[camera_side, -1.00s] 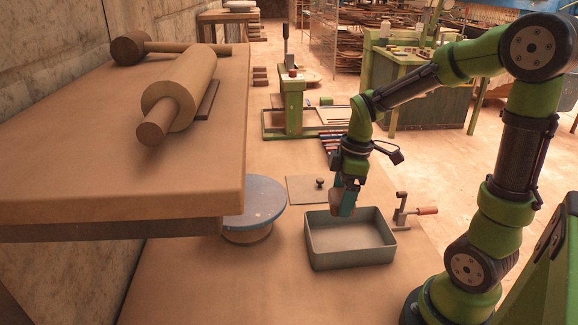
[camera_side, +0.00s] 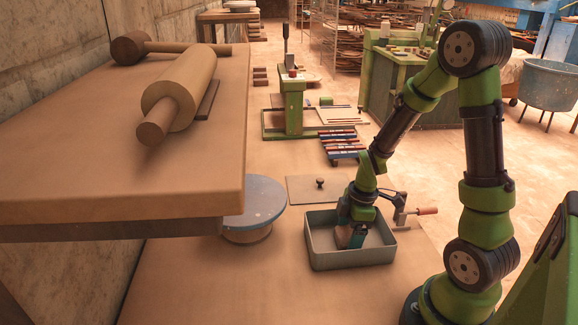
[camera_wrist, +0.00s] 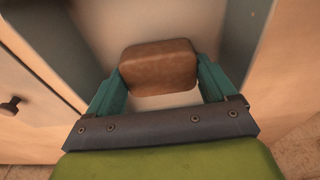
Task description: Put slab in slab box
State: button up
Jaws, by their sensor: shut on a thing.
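The slab is a brown block with rounded edges; it shows in the wrist view (camera_wrist: 159,67) between the two teal fingers. My gripper (camera_side: 350,236) is shut on the slab (camera_side: 343,238) and is lowered inside the slab box. The slab box (camera_side: 378,256) is an open grey-blue rectangular tray on the table; its walls also show around the slab in the wrist view. The slab is below the rim level, but I cannot tell whether it touches the box floor.
A flat lid with a dark knob (camera_side: 320,183) lies behind the box. A crank with an orange handle (camera_side: 427,211) is at its right. A round blue-topped turntable (camera_side: 255,204) stands left. A raised wooden shelf with a rolling pin (camera_side: 181,90) fills the left side.

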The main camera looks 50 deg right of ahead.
jog(key=o, duration=1.1)
jog(key=shift+f, duration=0.1)
jog(key=shift+c, duration=0.2)
notch_tip(320, 180, up, 12)
jog(key=s+d, duration=0.1)
jog(key=s+a+r+m+t, duration=0.2)
jog(key=a+r+m+t, duration=0.4)
jog(key=a+r+m, duration=0.5)
jog(key=shift+s+a+r+m+y, duration=0.15)
jog(key=shift+s+a+m+y, duration=0.2)
jog(key=shift+a+m, duration=0.8)
jog(key=shift+w+a, duration=0.1)
